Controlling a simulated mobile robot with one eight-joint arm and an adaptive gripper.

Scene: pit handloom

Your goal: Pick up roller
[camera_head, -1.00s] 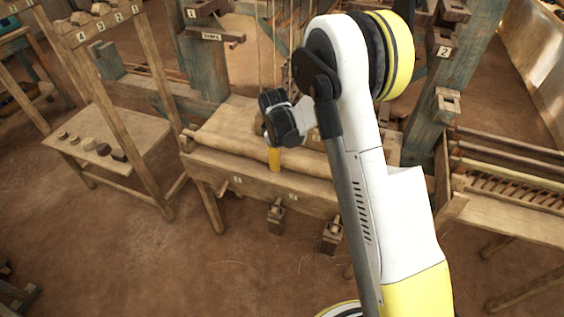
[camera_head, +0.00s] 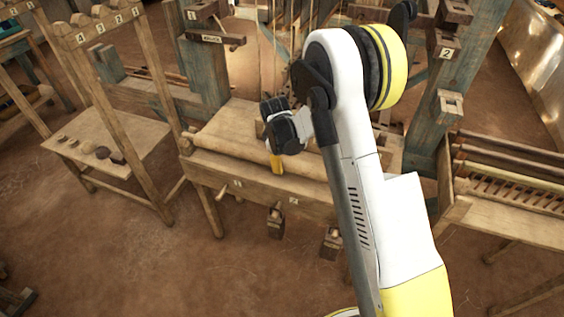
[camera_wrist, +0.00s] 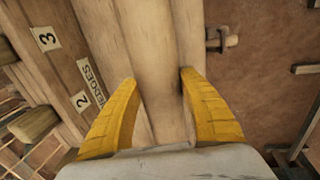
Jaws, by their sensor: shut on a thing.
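The roller (camera_head: 228,147) is a pale wooden cylinder lying lengthwise along the front beam of the loom in the head view. Its right part is partly hidden behind my arm. In the wrist view the roller (camera_wrist: 158,40) runs up the picture between the yellow fingers. My gripper (camera_head: 277,166) is over the roller's middle stretch, pointing down, with one yellow finger showing in front of it. In the wrist view my gripper (camera_wrist: 159,80) has one finger on each side of the roller and is shut on it. I cannot tell whether the roller is clear of its supports.
The front beam (camera_head: 255,192) has number plates and wooden brackets (camera_head: 275,222) below it. A side table (camera_head: 125,140) with several small dark pieces stands at left. A bench with rods (camera_head: 505,165) is at right. Open floor (camera_head: 130,260) lies in front.

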